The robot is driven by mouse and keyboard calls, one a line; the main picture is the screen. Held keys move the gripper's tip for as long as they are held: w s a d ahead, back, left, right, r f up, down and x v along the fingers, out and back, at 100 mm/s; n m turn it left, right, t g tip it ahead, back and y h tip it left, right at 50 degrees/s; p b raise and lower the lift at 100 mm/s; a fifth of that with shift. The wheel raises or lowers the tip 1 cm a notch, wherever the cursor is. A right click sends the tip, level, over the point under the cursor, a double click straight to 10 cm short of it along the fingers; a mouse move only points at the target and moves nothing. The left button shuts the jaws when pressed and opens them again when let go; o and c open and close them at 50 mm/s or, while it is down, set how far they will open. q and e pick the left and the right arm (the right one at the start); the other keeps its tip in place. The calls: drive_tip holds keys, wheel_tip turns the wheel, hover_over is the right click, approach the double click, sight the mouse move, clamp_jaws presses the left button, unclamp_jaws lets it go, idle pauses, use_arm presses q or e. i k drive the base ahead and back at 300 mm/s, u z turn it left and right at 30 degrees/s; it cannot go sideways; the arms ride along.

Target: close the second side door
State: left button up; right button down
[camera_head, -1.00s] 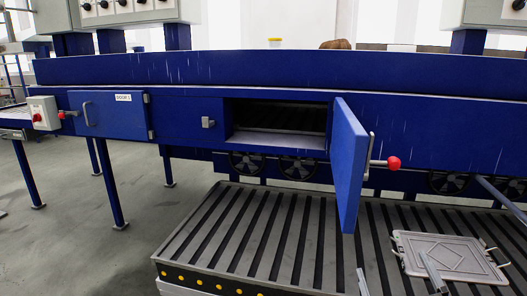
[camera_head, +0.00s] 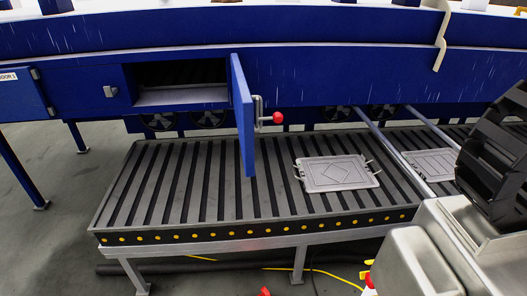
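The open side door (camera_head: 243,120) is a blue panel hinged at the right edge of a dark rectangular opening (camera_head: 180,82) in the long blue machine. It stands out roughly square to the machine's front. A metal handle with a red knob (camera_head: 277,118) is on its right-hand face. A small latch piece (camera_head: 110,91) sits on the frame left of the opening. Another blue door (camera_head: 18,98), labelled as door 1, lies shut at the left edge. Neither of my grippers shows in the head view.
A slatted roller conveyor (camera_head: 200,190) runs below the door, carrying grey trays (camera_head: 337,173). Metal rails (camera_head: 395,150) slope down to it. A grey metal body with a black ridged part (camera_head: 500,160) blocks the right side. Yellow cable (camera_head: 315,270) lies on the floor.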

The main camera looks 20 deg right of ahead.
sight(243, 103)
drive_tip(key=z, duration=0.2)
drive_tip(key=k, duration=0.25)
drive_tip(key=u, duration=1.3)
drive_tip(key=i, duration=0.7)
drive_tip(key=z, duration=1.1)
